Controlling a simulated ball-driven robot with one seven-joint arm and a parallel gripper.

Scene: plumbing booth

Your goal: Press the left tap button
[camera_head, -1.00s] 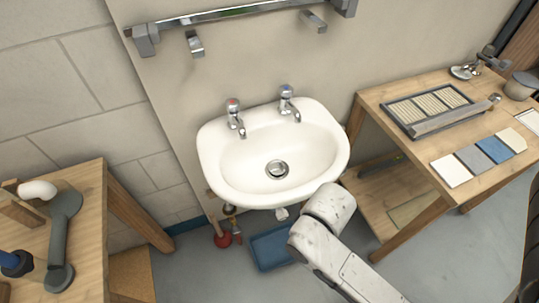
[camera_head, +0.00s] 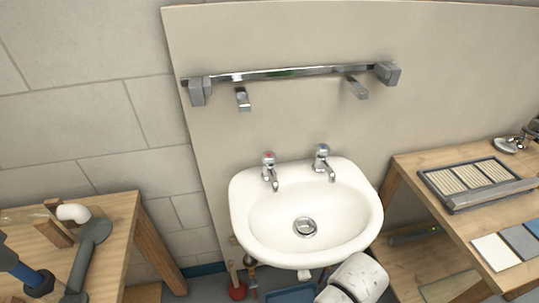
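The left tap (camera_head: 269,169) stands on the back rim of the white sink (camera_head: 262,244). It is chrome with a red-marked button on top (camera_head: 268,157). The right tap (camera_head: 322,161) is like it, with a blue-marked button. My arm shows only as a white rounded link (camera_head: 359,279) at the bottom, below the sink's front right edge. My gripper is out of view, and nothing of mine is seen touching either tap.
A metal rail (camera_head: 290,73) with two brackets is fixed on the panel above the sink. A wooden bench with pipes (camera_head: 120,222) stands at left. A wooden table (camera_head: 409,169) with a tile tray (camera_head: 477,183) stands at right. The space above the basin is clear.

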